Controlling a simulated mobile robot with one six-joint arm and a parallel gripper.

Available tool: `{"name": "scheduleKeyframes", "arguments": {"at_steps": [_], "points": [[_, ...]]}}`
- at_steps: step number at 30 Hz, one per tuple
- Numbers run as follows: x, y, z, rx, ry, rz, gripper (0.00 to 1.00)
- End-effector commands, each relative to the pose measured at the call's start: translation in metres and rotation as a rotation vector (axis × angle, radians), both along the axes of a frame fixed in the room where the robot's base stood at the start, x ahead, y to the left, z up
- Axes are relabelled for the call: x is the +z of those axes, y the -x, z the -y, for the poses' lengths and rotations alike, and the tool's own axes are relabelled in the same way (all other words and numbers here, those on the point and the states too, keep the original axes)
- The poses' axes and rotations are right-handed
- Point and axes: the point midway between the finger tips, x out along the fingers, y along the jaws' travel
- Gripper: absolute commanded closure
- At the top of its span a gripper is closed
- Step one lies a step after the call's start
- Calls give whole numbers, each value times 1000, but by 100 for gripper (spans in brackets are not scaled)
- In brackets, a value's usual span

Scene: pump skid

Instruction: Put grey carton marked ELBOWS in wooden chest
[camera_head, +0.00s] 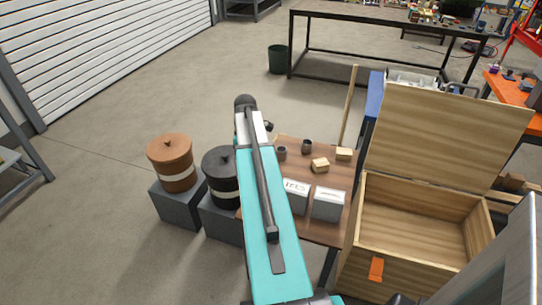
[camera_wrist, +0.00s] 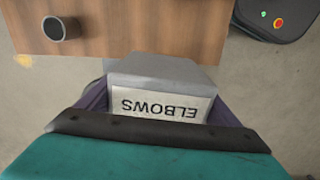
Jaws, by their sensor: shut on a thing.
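The grey carton marked ELBOWS (camera_wrist: 160,70) is in my gripper (camera_wrist: 161,92) in the wrist view, with purple fingers on both sides. Its white label reads upside down there. Part of the carton overlaps the wooden table's edge (camera_wrist: 190,40) and part overlaps the floor; its height above them is unclear. In the head view my arm hides the gripper, and I cannot make out the held carton. The wooden chest (camera_head: 415,200) stands at the right with its lid (camera_head: 440,135) raised. Its visible inside is empty.
Two light grey cartons (camera_head: 328,204) (camera_head: 296,192), small boxes (camera_head: 320,165) and dark cups (camera_head: 307,146) stand on the table beside the chest. A brown pot (camera_head: 170,160) and a black pot (camera_head: 222,175) stand left of it.

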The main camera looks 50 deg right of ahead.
Motion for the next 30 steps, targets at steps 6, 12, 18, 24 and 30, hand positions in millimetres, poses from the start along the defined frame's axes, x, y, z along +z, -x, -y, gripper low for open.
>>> {"name": "scheduleKeyframes", "arguments": {"at_steps": [6, 12, 18, 24, 30], "points": [[-1, -34, -64, -26, 0, 0, 54], [-3, -59, -121, -55, 0, 0, 54], [-4, -77, -179, -84, 0, 0, 54], [-5, -90, -238, -113, 0, 1, 54], [-7, -96, -296, -142, 0, 1, 54]]}}
